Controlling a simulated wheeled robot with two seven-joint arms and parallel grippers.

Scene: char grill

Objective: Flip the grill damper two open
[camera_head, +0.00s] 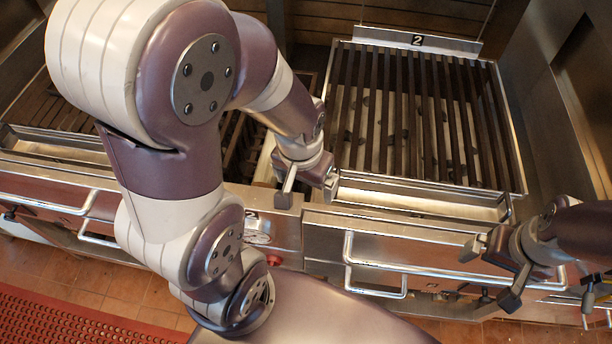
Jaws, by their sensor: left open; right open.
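The grill marked 2 (425,120) fills the upper right, with dark slats over a pale bed in a metal frame. Its number plate (417,41) stands at the back edge. I cannot tell which part is its damper. My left gripper (304,190) is open and empty at the front left corner of this grill, beside its frame. My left arm hides much of the left and middle of the view. My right gripper (490,272) is open and empty in front of the grill, over the front rail at the right.
Another grill (60,105) lies at the left, partly behind my arm. Metal handle rails (375,280) run along the cabinet front. A red knob (274,260) sits on the front below my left gripper. A red perforated mat (60,318) lies on the tiled floor.

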